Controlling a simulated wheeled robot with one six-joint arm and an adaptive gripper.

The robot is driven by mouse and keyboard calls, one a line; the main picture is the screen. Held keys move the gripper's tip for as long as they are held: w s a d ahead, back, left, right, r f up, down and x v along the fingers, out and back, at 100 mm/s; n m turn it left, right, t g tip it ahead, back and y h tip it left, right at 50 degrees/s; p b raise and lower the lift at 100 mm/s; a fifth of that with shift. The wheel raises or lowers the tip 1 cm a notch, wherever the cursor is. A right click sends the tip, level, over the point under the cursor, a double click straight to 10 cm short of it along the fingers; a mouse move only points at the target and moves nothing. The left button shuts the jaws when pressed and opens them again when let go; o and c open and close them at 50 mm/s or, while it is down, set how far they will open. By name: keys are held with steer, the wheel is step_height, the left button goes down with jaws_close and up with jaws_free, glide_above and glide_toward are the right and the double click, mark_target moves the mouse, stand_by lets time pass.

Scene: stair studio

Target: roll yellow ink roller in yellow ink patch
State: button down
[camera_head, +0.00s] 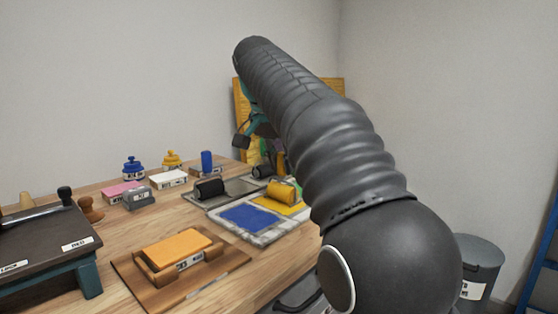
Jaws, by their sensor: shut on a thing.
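My gripper (258,132) shows only in part, above and behind the roller. Its fingertips and the roller's handle are mostly hidden by my arm. My gripper is shut, apparently on the roller's handle, though the contact itself does not show.
A blue ink patch (247,218) lies left of the yellow one. A black roller (209,189) rests on a grey slab behind. An orange block (178,250) sits in a wooden holder in front. A dark press (45,253) stands left. Ink pots (133,169) stand at the back.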

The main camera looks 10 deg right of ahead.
steer(key=shift+w+d, duration=0.55)
steer(key=shift+d, duration=0.2)
steer(key=shift+s+a, duration=0.1)
steer(key=shift+a, duration=0.05)
steer(key=shift+s+a, duration=0.6)
steer(key=shift+a, duration=0.25)
steer(key=shift+s+a, duration=0.6)
steer(key=shift+a, duration=0.2)
step_height(320, 180, up, 7)
